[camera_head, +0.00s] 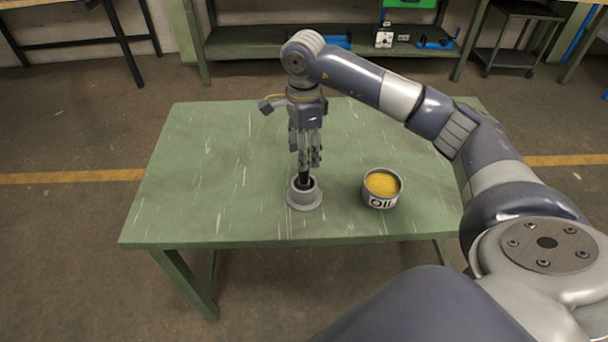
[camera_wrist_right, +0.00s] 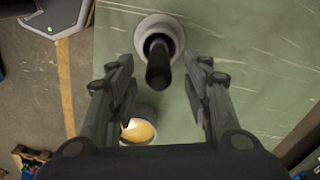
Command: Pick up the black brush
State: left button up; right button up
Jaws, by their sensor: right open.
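The black brush (camera_head: 304,179) stands upright in a grey round holder (camera_head: 304,198) on the green table. In the right wrist view the brush (camera_wrist_right: 158,66) shows as a dark handle rising from the pale holder (camera_wrist_right: 175,27). My right gripper (camera_head: 309,163) points down, directly over the holder. In the right wrist view its two fingers (camera_wrist_right: 159,68) are apart, one on each side of the brush handle, with gaps on both sides. The brush's lower end is hidden inside the holder. My left gripper is not in view.
A grey can marked "Oil" with yellow contents (camera_head: 381,188) stands to the right of the holder. The green table (camera_head: 215,165) is otherwise clear. A shelf bench (camera_head: 260,42) with small items stands behind, and a dark cart (camera_head: 512,40) at the back right.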

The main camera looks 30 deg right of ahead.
aim_at(304, 174)
notch_tip(304, 174, down, 5)
jog(key=shift+f+p, duration=0.15)
jog(key=shift+p, duration=0.85)
jog(key=shift+f, duration=0.25)
grip_shut()
